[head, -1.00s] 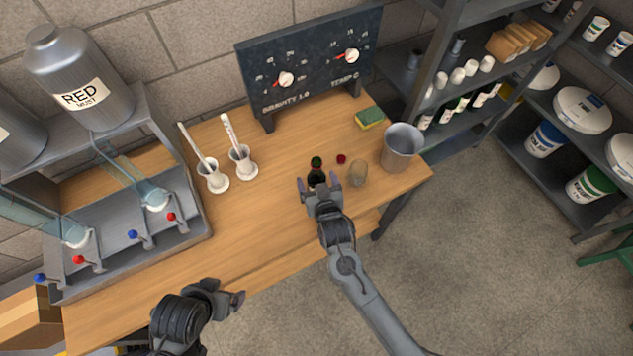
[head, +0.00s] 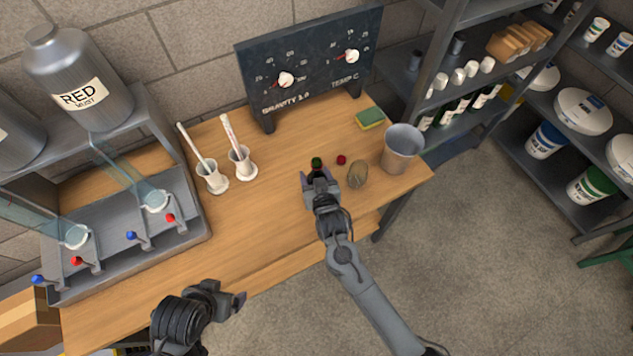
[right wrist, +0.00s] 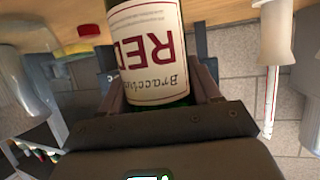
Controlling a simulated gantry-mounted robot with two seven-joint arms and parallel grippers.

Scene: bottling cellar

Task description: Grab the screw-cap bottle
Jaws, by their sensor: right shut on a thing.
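The bottle (head: 317,162) stands on the wooden bench; in the head view only its dark green top shows clearly past my right gripper (head: 319,179). In the right wrist view the bottle (right wrist: 146,50) is dark green glass with a cream label reading "RED", upside down in that picture. The right gripper's fingers are on both sides of its body, shut on it. The bottle's cap is out of the wrist view. My left gripper (head: 228,299) is at the bench's front edge, away from the bottle; its finger gap is unclear.
A small red object (head: 341,160) and a clear glass (head: 357,174) stand close right of the bottle. A grey metal bucket (head: 401,150) and a sponge (head: 370,118) are farther right. Two white holders (head: 243,165) with tall tubes stand left. The bench's front middle is clear.

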